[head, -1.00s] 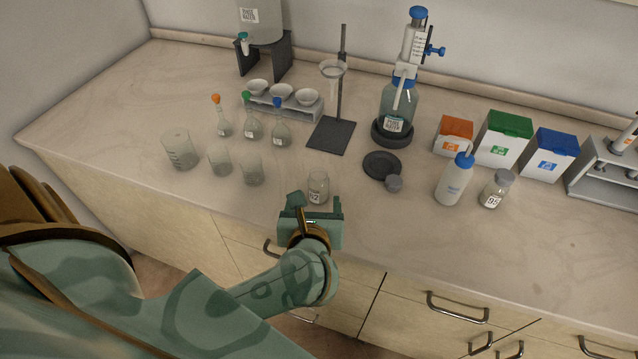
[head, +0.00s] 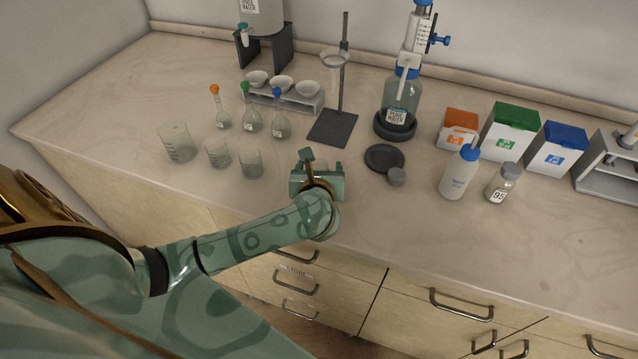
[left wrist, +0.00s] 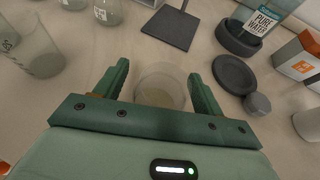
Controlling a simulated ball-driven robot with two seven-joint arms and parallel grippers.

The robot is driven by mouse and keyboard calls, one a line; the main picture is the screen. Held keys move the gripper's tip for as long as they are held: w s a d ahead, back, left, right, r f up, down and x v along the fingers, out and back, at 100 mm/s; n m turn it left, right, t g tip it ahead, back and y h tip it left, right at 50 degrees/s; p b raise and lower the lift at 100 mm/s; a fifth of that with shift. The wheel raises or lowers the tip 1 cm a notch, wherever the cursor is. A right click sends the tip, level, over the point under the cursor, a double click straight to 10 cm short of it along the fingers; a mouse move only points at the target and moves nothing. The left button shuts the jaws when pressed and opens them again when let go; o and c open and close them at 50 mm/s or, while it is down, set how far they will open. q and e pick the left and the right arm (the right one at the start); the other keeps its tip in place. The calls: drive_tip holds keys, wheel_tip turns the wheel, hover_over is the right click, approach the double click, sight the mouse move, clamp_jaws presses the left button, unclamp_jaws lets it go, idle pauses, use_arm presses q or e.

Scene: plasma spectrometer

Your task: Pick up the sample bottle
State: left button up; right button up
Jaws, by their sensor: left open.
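The sample bottle (left wrist: 162,86) is a clear glass vessel with an open round mouth, seen from above in the left wrist view. It stands on the counter between the two fingers of my left gripper (left wrist: 159,78), which is open, with a finger on each side. Whether either finger touches the glass is unclear. In the head view my left gripper (head: 318,178) hides the bottle. A second, capped bottle with a number label (head: 503,184) stands at the right. My right gripper is in neither view.
Beakers (head: 217,152) and flasks (head: 252,124) stand to the left. A black dish (head: 384,157) and a small grey cap (head: 397,176) lie just right of the gripper. A funnel stand (head: 333,128) is behind. A wash bottle (head: 459,175) stands farther right.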

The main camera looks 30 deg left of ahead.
use_arm(q)
drive_tip(key=shift+c, duration=0.3)
drive_tip(key=c, duration=1)
drive_tip(key=shift+c, duration=0.2)
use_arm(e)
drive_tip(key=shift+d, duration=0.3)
use_arm(q)
drive_tip(key=shift+r, duration=0.1)
